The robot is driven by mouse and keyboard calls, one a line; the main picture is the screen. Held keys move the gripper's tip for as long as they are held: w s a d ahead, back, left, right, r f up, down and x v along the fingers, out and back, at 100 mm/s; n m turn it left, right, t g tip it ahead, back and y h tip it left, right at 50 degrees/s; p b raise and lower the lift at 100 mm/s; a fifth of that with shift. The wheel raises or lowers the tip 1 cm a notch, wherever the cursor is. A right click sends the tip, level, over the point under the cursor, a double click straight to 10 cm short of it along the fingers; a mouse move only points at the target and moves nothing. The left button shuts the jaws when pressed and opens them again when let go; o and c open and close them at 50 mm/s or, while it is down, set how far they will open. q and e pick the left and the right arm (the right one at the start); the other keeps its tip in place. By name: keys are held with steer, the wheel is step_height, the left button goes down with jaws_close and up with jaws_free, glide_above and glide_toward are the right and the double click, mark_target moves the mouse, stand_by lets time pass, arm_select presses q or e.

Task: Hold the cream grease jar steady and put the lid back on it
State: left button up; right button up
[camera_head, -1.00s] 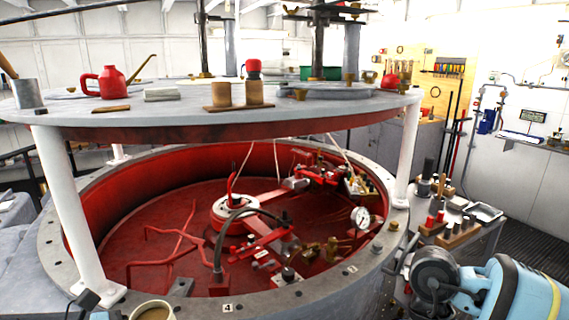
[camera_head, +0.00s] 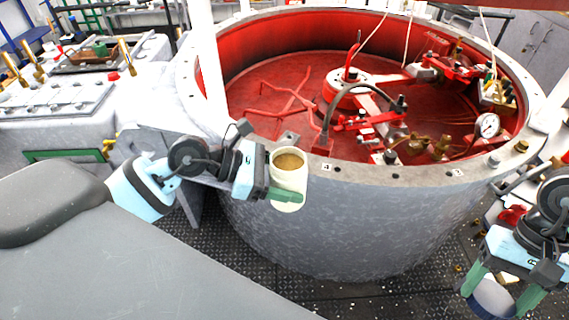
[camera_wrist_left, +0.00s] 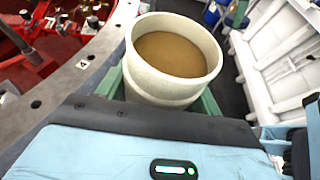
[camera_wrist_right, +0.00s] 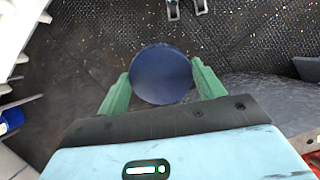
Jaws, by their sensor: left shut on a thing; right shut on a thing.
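The cream grease jar (camera_head: 289,177) is upright and uncovered, with brown grease inside, in front of the round housing's rim. My left gripper (camera_head: 286,194) is shut on it, with green fingers on both sides of its body. The jar fills the middle of the left wrist view (camera_wrist_left: 172,60). My right gripper (camera_head: 500,292) is at the lower right of the head view, shut on the round lid (camera_head: 492,297). In the right wrist view the lid (camera_wrist_right: 162,75) is a dark blue disc between the green fingertips. Lid and jar are well apart.
The round grey housing (camera_head: 345,220) with a red interior stands between and behind the grippers, its flat bolted rim (camera_head: 400,172) near the jar. A white post (camera_head: 209,70) rises left of the jar. Dark tread-plate floor (camera_head: 330,293) lies below.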

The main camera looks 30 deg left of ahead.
arm_select(q)
steer(key=w+d+f+m+g+h, duration=0.1)
steer(key=d+m+g, duration=0.5)
steer(key=d, duration=0.7)
steer(key=shift+w+d+f+m+g+h, duration=0.2)
steer(key=shift+w+f+m+g+h, duration=0.15)
steer(key=shift+g, duration=0.55)
arm_select(e)
steer(key=w+a+r+m+t, duration=0.1)
steer(key=w+a+r+m, duration=0.1)
steer(key=a+r, duration=0.3)
steer(key=w+a+r+m+t, duration=0.1)
steer(key=a+r+m, duration=0.3)
steer(key=a, duration=0.9)
steer(key=w+a+r+m+t, duration=0.1)
steer(key=w+a+r+m, duration=0.1)
steer(key=a+r, duration=0.4)
steer(key=w+a, duration=0.1)
steer(key=a, duration=0.2)
steer(key=shift+r+m+y, duration=0.35)
steer(key=shift+m+y, duration=0.05)
steer(key=shift+f, duration=0.15)
steer(key=shift+f, duration=1.9)
steer(key=shift+s+f, duration=0.1)
steer(key=shift+f, duration=0.05)
steer(key=shift+f, duration=0.75)
steer(key=shift+f, duration=0.5)
